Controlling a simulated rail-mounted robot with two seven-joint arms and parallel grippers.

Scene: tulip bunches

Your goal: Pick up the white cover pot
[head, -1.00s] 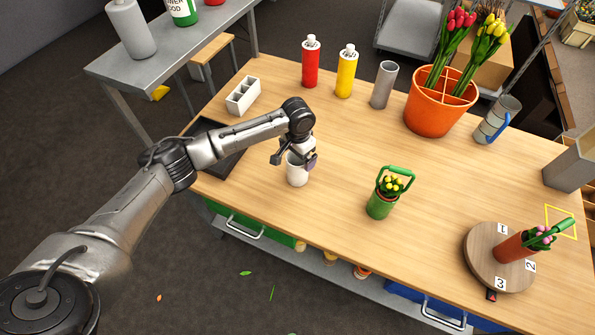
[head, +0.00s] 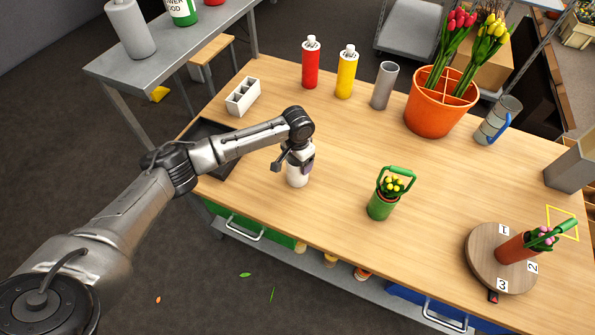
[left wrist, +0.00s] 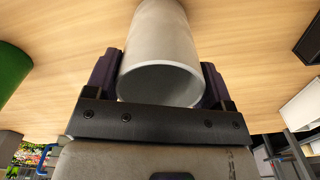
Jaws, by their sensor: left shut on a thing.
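The white cover pot (head: 297,176) stands upright on the wooden table, near its front left part. My left gripper (head: 298,161) is at the pot from above and is shut on it. In the left wrist view the white pot (left wrist: 160,55) sits between the two fingers of the gripper (left wrist: 160,88), its open mouth towards the camera. In the head view the gripper hides the pot's upper part. I cannot tell whether the pot's base touches the table. My right gripper is not in view.
A green pot with yellow flowers (head: 381,205) stands to the right. A white divided tray (head: 243,96) and a dark tray (head: 221,163) are at the left. Red (head: 311,64) and yellow (head: 346,72) bottles stand behind. A round turntable (head: 483,262) holds a tulip pot.

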